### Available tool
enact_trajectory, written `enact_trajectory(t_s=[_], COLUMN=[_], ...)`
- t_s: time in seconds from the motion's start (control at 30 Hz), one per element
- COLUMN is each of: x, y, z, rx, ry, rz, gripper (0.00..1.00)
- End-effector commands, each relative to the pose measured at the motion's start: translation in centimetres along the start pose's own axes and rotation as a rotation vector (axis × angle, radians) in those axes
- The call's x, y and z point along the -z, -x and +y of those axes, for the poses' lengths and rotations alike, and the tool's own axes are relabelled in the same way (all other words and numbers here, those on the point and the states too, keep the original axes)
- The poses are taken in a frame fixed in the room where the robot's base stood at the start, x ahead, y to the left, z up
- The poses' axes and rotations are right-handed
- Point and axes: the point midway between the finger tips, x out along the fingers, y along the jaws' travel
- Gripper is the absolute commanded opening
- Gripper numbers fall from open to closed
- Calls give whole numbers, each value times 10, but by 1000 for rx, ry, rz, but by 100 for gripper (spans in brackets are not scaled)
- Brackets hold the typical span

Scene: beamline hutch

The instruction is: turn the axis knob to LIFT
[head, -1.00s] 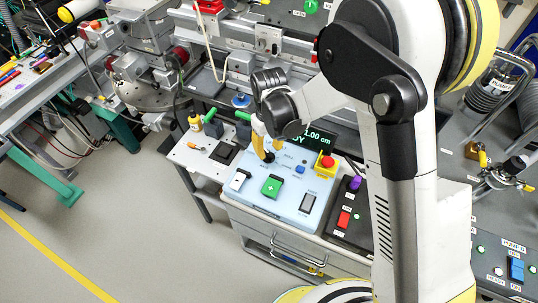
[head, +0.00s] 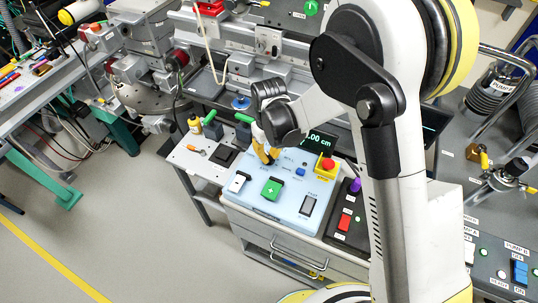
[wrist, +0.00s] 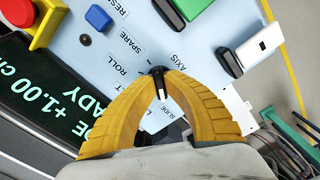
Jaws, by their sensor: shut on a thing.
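The axis knob (wrist: 158,76) is small and black with a white pointer line. It stands on a pale blue control panel (head: 262,205). My gripper (wrist: 160,82) has two yellow fingers whose tips are shut on the knob from both sides. In the wrist view the white line points down toward my palm, near the SLIDE label (wrist: 170,112) and a label starting with L that my finger mostly covers. The ROLL and AXIS labels show beside the knob. I cannot tell exactly which label the line meets. In the head view my gripper (head: 266,153) hides most of the knob.
A green plus button (head: 271,188), a blue button (head: 300,171), a white-topped switch (head: 237,182) and a red emergency stop (head: 327,164) on a yellow base surround the knob. A black display (wrist: 45,95) with green text, including +1.00, lies beside it. A grey rail stage stands behind.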

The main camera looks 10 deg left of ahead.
Motion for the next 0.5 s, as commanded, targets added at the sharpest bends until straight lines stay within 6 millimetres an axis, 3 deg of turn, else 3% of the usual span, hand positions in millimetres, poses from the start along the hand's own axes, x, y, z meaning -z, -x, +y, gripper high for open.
enact_trajectory(t_s=[0.5], x=[0], y=[-2], z=[0], rx=[0], ry=[-333], rz=[0], gripper=[0])
